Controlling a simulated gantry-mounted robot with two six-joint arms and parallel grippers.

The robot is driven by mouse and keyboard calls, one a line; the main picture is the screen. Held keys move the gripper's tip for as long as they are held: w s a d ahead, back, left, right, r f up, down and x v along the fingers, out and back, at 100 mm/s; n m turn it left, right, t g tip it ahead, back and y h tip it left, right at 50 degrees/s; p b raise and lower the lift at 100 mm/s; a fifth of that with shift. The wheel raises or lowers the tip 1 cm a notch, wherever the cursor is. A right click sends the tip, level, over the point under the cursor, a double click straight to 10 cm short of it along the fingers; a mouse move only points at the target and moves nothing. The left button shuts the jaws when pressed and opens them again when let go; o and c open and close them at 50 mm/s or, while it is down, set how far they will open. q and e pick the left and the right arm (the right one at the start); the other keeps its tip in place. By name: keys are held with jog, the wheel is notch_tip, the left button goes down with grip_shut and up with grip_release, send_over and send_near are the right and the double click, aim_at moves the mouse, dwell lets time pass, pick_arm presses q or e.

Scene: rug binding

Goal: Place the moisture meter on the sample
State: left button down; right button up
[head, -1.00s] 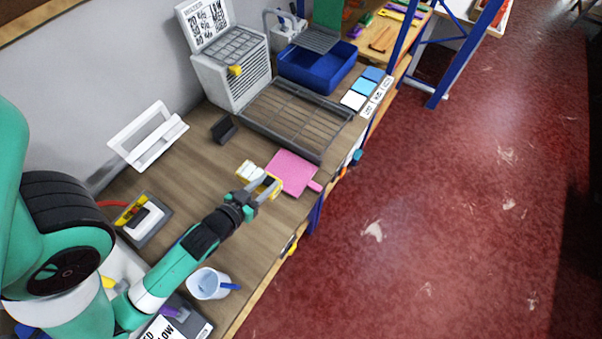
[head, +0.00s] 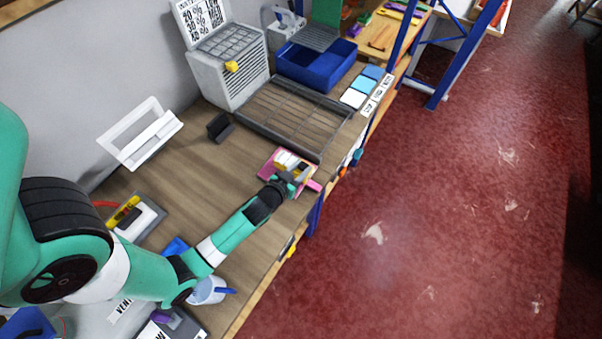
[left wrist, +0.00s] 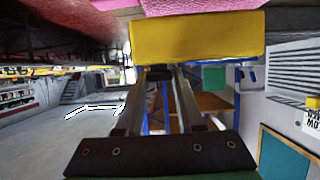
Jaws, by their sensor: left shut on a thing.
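The pink sample (head: 314,185), a flat piece with a tab at its right, lies on the bench in front of the wire rack. The moisture meter (head: 290,161), yellow and white, is over the sample and hides much of it. My left gripper (head: 291,178) is shut on the meter. In the left wrist view the meter's yellow body (left wrist: 197,36) spans the fingertips (left wrist: 160,72), with the pink sample (left wrist: 92,25) close beyond it. I cannot tell whether meter and sample touch. My right gripper is not in view.
The wire rack (head: 300,118) lies behind the sample, with a blue bin (head: 318,68) and a grey slatted unit (head: 232,80) behind that. A small dark block (head: 220,128) and a white stand (head: 142,134) are at left. A cup (head: 205,291) stands near the front edge.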

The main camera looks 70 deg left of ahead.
aim_at(301, 172)
pick_arm(q)
notch_tip(301, 172, down, 3)
jog(key=shift+r+b, duration=0.15)
jog(key=shift+b, duration=0.15)
jog(key=shift+r, duration=0.1)
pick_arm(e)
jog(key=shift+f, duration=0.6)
pick_arm(q)
jog(key=shift+f, duration=0.25)
jog(key=c, duration=0.5)
grip_release()
jog(key=shift+r, duration=0.1)
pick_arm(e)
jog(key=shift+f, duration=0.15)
pick_arm(q)
jog(key=shift+s, duration=0.1)
